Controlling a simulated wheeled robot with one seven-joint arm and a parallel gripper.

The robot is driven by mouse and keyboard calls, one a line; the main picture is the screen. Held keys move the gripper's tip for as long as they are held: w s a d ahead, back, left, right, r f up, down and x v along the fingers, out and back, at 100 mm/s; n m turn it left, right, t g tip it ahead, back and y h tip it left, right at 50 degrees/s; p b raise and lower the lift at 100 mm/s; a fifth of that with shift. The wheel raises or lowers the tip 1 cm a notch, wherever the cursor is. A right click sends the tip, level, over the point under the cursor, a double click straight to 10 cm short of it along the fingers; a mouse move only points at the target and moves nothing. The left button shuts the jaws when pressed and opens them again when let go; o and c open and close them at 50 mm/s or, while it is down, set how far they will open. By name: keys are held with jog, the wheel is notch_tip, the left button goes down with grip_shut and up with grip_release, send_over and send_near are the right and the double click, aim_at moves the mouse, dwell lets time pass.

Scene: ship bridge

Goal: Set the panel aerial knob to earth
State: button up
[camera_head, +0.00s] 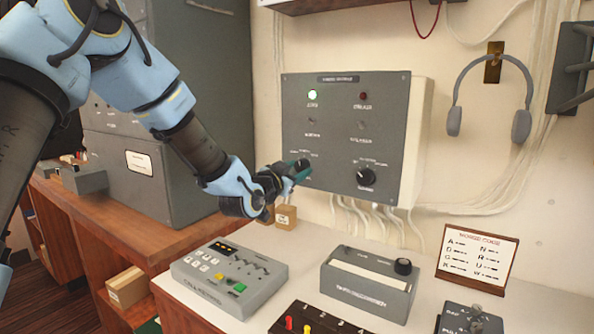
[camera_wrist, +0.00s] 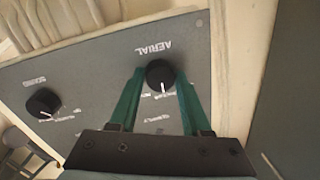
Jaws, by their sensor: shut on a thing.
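The grey wall panel (camera_head: 345,135) carries a lit green lamp, a dark red lamp and two lower knobs. In the wrist view the panel appears upside down. There the black aerial knob (camera_wrist: 160,72) sits beside the word AERIAL, its white pointer line toward the bottom of the picture, at small print I cannot read as a setting. My gripper (camera_wrist: 160,80) has its green fingers on both sides of this knob and is shut on it. In the head view my gripper (camera_head: 299,170) is at the panel's lower left and hides the aerial knob.
A second black knob (camera_head: 366,176) is on the panel's lower right; it also shows in the wrist view (camera_wrist: 42,102). Cables hang below the panel. A keypad device (camera_head: 230,278), a grey box with a knob (camera_head: 368,284) and a Morse code card (camera_head: 476,257) stand on the desk. Headphones (camera_head: 522,124) hang at right.

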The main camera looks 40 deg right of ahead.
grip_shut()
jog(key=shift+f+n+b, duration=0.1)
jog(key=shift+n+b, duration=0.3)
jog(key=shift+b, duration=0.1)
jog(key=n+b, duration=0.2)
jog(key=shift+n, duration=0.4)
jog(key=shift+n+g+y+b, duration=0.35)
jog(key=shift+n+b, duration=0.6)
jog(key=shift+n, duration=1.55)
jog(key=o, duration=0.8)
grip_release()
jog(key=shift+r, duration=0.2)
jog(key=shift+o, duration=0.2)
